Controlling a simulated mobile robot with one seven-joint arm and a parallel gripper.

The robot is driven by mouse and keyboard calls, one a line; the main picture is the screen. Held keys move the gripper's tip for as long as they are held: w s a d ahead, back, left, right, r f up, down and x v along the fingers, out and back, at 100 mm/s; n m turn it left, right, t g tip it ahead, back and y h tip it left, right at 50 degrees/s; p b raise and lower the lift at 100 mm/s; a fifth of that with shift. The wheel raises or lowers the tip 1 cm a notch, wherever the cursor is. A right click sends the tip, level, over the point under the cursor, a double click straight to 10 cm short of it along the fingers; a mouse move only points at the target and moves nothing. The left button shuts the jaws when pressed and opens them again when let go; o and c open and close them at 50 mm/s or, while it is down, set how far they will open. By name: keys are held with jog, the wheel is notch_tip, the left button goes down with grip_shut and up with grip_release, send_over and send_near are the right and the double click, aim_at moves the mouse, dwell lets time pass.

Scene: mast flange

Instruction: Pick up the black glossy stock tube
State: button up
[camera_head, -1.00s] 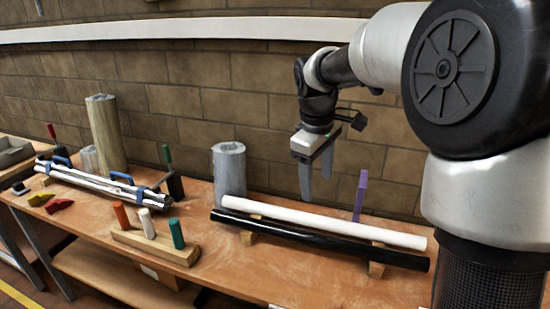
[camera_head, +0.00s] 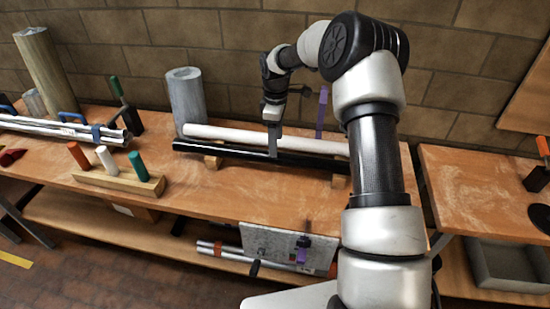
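The black glossy stock tube (camera_head: 222,151) lies lengthwise on two small wooden supports on the bench, in front of a white tube. My gripper (camera_head: 273,148) points down over the middle of the black tube, and its fingers reach down to tube height. The fingers show nearly edge-on, one behind the other. I cannot tell whether they are closed on the tube or only beside it.
The white tube (camera_head: 227,133) lies close behind the black one. A grey cylinder (camera_head: 186,98) stands at its left end and a purple clamp (camera_head: 322,112) behind. A wooden block (camera_head: 118,180) with coloured pegs and a strapped tube bundle (camera_head: 60,129) are to the left.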

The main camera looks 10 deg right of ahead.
aim_at(275, 159)
jog(key=shift+w+f+p, duration=0.2)
jog(key=shift+f+p, duration=0.05)
jog(key=shift+f, duration=1.65)
jog(key=shift+w+f+p, duration=0.2)
jog(key=shift+f+p, duration=0.05)
jog(key=shift+f, duration=1.65)
jog(key=c, duration=1.4)
grip_shut()
jog(key=shift+r, duration=0.1)
